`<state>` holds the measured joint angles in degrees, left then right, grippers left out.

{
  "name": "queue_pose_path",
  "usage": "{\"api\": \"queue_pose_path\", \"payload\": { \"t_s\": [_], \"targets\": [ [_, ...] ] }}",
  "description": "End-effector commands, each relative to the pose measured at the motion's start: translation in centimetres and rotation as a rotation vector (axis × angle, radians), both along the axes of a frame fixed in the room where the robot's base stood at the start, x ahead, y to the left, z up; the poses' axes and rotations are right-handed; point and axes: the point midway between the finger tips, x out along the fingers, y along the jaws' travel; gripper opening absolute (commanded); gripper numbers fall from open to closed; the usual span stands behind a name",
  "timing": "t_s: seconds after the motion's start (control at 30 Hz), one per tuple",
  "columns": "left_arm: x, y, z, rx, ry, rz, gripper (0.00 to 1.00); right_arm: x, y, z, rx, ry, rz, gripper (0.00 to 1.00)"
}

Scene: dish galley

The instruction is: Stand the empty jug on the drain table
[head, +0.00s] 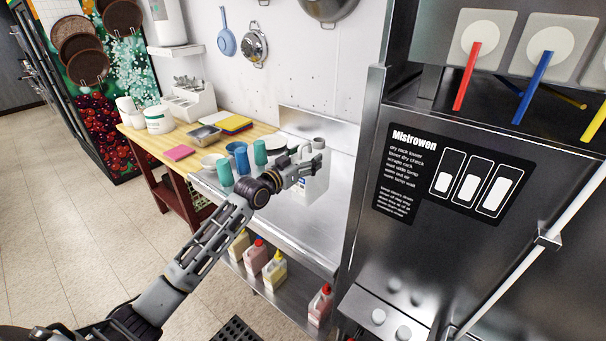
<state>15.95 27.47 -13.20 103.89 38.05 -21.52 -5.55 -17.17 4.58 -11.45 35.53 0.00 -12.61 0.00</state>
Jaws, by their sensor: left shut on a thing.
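My left gripper (308,168) reaches in over the steel drain table (300,235) and is shut on a white jug (316,186) near its top. The jug looks upright, with a small blue mark on its side; the gripper and wrist hide part of it. I cannot tell whether its base touches the steel. I cannot see whether it is empty. My right gripper is out of view.
A wooden counter (160,142) adjoins there. A steel dish machine (400,260) stands at right. Bottles (274,270) sit on the shelf below. The front steel is clear.

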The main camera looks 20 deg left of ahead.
Motion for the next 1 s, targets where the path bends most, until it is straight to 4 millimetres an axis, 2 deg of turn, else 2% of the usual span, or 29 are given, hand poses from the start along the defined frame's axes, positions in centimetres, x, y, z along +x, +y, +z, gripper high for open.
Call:
{"api": "queue_pose_path", "payload": {
  "t_s": [0.57,0.77,1.0],
  "targets": [
    [0.0,0.0,-0.3,0.000,0.000,0.000,0.12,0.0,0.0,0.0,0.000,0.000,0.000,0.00],
    [0.0,0.0,-2.2,-0.001,0.001,0.000,0.12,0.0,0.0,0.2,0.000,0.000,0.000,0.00],
    [0.0,0.1,-5.4,0.001,0.001,0.001,0.12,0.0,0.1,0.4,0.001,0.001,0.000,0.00]
  ]
}}
